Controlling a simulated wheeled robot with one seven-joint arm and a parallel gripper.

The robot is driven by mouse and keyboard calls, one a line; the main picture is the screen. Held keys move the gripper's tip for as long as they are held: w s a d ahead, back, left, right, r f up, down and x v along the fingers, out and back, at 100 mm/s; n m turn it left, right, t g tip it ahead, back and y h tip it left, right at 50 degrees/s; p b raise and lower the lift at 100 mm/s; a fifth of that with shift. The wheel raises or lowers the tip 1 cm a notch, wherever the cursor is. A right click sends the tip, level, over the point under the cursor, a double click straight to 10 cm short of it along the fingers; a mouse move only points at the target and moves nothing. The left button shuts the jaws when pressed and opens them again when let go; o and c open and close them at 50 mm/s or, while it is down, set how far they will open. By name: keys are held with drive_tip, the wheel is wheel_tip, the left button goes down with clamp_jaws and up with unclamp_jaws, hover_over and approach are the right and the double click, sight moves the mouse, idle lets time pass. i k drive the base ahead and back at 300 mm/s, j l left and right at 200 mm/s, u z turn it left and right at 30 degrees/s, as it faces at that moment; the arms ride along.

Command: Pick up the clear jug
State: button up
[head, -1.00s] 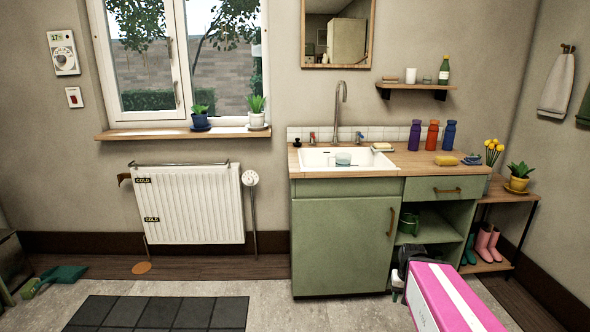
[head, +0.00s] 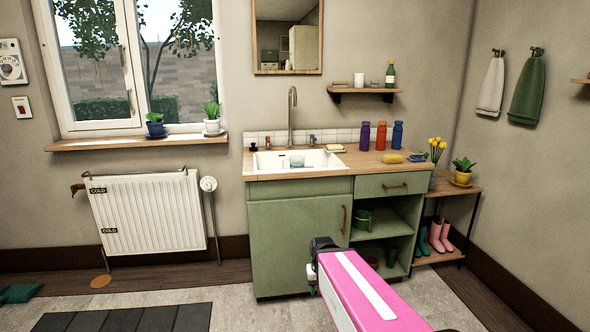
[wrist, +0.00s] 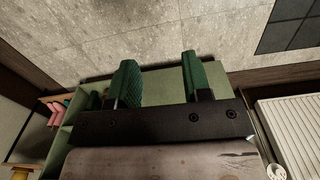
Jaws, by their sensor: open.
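A small clear, bluish vessel (head: 297,160) stands in the white sink (head: 270,163). It may be the clear jug, but it is too small to tell a handle or spout. My gripper (wrist: 160,78) is open and empty, its two green fingers apart in the wrist view. In the head view, my gripper (head: 312,276) is in front of the green cabinet, lower than the worktop and apart from the vessel. The vessel does not show in the wrist view.
A tall tap (head: 292,112) rises behind the sink. A wall shelf (head: 362,91) hangs above. Floor in front of the cabinet (head: 290,235) is clear.

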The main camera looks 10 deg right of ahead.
sight(296, 161)
drive_tip(key=k+j, duration=0.25)
drive_tip(key=k, duration=0.15)
drive_tip(key=i+l+z, duration=0.15)
drive_tip(key=i, duration=0.3)
drive_tip(key=i+l+z, duration=0.15)
drive_tip(key=i, duration=0.25)
drive_tip(key=i+l+z, duration=0.15)
drive_tip(key=i, duration=0.3)
drive_tip(key=l+u, duration=0.25)
drive_tip(key=i+l+u, duration=0.1)
drive_tip(key=l+u, duration=0.15)
drive_tip(key=j, duration=0.2)
